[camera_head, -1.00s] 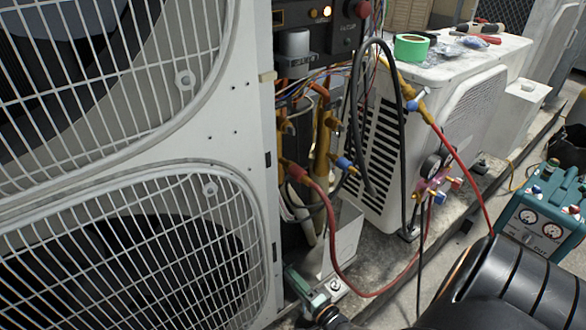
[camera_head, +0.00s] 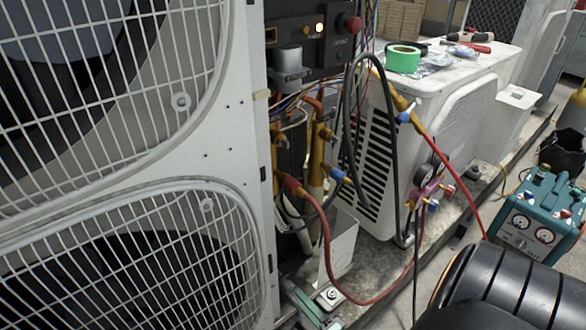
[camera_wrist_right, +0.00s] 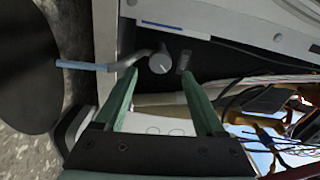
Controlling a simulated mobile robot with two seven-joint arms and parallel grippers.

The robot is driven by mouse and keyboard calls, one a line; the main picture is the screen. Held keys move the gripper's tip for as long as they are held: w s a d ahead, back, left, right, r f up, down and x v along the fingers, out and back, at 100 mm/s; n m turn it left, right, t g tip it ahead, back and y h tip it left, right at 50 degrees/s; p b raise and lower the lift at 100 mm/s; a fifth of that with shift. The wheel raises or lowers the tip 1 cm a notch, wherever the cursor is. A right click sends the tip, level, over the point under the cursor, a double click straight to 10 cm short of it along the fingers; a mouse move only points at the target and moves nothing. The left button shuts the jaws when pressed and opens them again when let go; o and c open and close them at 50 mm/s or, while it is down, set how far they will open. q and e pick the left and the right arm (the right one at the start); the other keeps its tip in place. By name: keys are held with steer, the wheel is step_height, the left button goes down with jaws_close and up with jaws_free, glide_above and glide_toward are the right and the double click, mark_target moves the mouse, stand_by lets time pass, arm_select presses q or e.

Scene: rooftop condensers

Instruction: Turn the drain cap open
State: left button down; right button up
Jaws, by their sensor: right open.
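A small round grey cap (camera_wrist_right: 160,64), which looks like the drain cap, shows in the right wrist view. A bent grey lever with a blue bar (camera_wrist_right: 85,66) lies just to its left. My right gripper (camera_wrist_right: 157,72) is open, its green fingers on either side of the cap. I cannot tell whether they touch it. In the head view the green fingers of my right gripper (camera_head: 300,300) are low beside the big fan unit's edge; the cap is hidden there. My left gripper is not in view.
The fan unit (camera_head: 205,140) with wire grilles fills the left. A red hose (camera_head: 326,250) loops close to my right gripper. A smaller white condenser (camera_head: 378,150) stands behind, with a manifold gauge (camera_head: 427,180). A teal recovery machine (camera_head: 540,220) is at the right.

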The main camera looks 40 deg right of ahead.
steer(key=s, duration=0.5)
steer(key=shift+s+a, duration=0.35)
steer(key=shift+s, duration=0.05)
